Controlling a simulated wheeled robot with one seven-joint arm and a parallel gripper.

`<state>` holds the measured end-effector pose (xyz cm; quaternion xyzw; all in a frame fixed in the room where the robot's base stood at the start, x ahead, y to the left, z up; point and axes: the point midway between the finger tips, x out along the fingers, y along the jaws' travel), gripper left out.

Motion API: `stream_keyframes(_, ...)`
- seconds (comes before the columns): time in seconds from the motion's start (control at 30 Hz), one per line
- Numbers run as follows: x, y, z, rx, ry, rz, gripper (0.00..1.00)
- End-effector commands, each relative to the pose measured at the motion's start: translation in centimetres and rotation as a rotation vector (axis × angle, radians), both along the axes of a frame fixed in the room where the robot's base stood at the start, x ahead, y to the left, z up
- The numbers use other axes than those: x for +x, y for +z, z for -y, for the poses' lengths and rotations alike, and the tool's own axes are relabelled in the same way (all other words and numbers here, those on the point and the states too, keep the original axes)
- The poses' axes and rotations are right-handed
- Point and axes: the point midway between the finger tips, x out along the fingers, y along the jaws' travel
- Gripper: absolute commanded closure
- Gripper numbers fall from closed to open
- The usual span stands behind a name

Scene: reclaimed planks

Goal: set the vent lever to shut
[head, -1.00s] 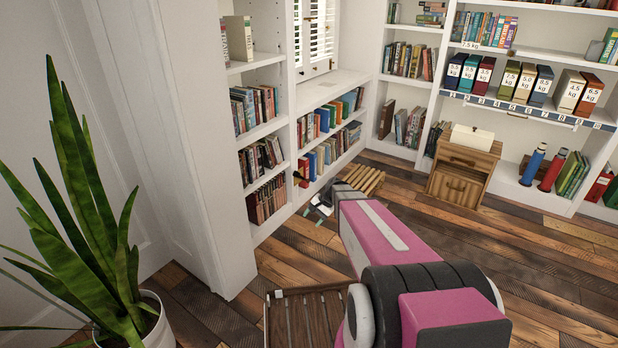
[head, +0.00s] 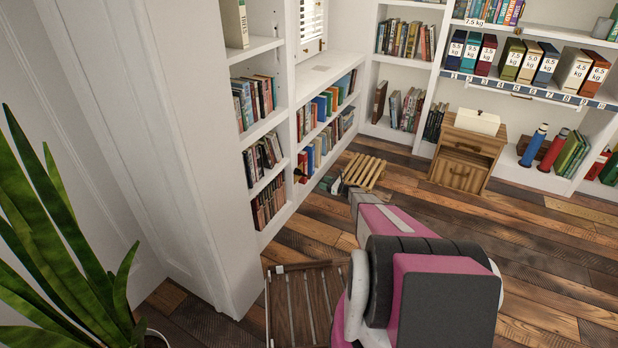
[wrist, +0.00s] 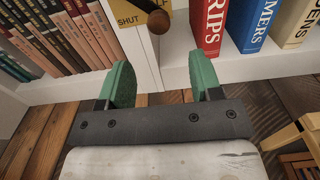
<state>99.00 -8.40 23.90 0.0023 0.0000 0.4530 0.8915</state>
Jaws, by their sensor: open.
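The vent lever shows in the wrist view as a dark round knob (wrist: 158,23) on a short stem at the top edge. A yellow plate marked SHUT (wrist: 131,12) is just left of the knob. The lever's pivot and the rest of the plate are out of frame, so I cannot tell its setting. My gripper (wrist: 162,80) is open, with its two green fingertips apart and nothing between them. The knob is ahead of the gap, not between the fingers. In the head view my gripper (head: 326,185) is low by the left bookcase, partly hidden by my arm.
Books (wrist: 210,25) fill the shelves on both sides of a white upright (wrist: 145,60). A slatted wooden stool (head: 363,171) stands close right of my gripper. A slatted crate (head: 305,305) is on the floor nearer me. The plank floor to the right is clear.

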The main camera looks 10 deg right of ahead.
Motion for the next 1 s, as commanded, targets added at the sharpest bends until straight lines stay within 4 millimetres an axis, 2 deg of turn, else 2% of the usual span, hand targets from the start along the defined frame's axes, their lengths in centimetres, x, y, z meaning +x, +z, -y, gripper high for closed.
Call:
stream_keyframes(0.17,1.2,0.0,-1.7,-0.003,0.003,0.002,0.41)
stream_keyframes(0.6,5.5,0.0,-7.5,-0.004,0.003,0.002,0.41)
stream_keyframes(0.73,5.9,0.0,-8.2,-0.004,0.003,0.002,0.41)
stream_keyframes(0.97,6.0,0.1,-8.3,-0.004,0.002,0.002,0.41)
stream_keyframes(1.0,6.0,0.1,-8.3,-0.004,0.002,0.002,0.44)
